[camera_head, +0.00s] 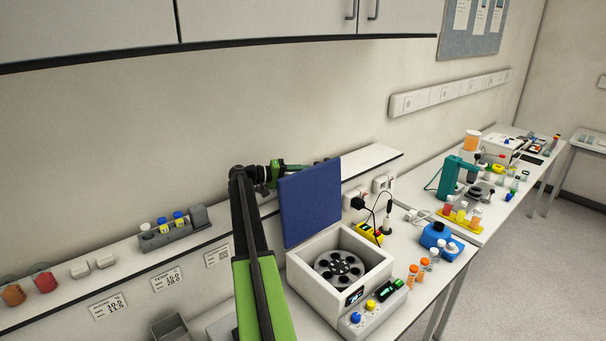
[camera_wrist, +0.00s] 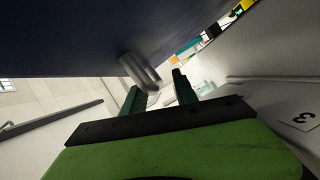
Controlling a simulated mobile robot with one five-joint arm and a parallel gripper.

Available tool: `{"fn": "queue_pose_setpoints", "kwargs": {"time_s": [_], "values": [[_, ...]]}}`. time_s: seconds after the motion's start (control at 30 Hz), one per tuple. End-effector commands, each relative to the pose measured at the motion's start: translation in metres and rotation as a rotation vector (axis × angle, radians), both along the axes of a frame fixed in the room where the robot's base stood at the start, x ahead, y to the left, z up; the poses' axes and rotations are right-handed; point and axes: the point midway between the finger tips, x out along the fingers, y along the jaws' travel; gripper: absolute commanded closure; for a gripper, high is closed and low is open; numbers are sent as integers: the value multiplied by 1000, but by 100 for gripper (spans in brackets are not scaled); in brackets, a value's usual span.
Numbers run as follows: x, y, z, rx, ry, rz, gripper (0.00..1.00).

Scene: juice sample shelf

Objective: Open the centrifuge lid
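The centrifuge (camera_head: 375,271) is a white box on the bench with a dark-holed rotor (camera_head: 339,266) visible inside. Its blue lid (camera_head: 311,203) stands raised, about upright, at the back of the box. My gripper reaches behind the lid in the head view, where the lid hides most of it. In the wrist view, my gripper (camera_wrist: 160,92) has its two green fingers apart with nothing held between them. A grey cylindrical handle (camera_wrist: 140,72) lies just beyond the fingertips; contact cannot be told.
A wall shelf (camera_head: 120,265) runs behind the centrifuge, with a small vial rack (camera_head: 172,235) on it. Orange-capped bottles (camera_head: 413,274) and a blue device (camera_head: 440,240) stand right of the centrifuge. A yellow device (camera_head: 369,233) sits behind it, close to the lid.

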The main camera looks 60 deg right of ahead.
Motion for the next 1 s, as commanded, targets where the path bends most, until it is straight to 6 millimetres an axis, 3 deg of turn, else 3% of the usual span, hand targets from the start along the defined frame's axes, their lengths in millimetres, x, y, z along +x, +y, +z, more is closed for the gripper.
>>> {"fn": "queue_pose_setpoints", "kwargs": {"time_s": [0.33, 0.7, 1.0], "values": [[8, 6, 3, -2, 1, 3, 66], [67, 66, 14, -1, 0, 3, 66], [84, 84, 16, -1, 0, 0, 66]]}}
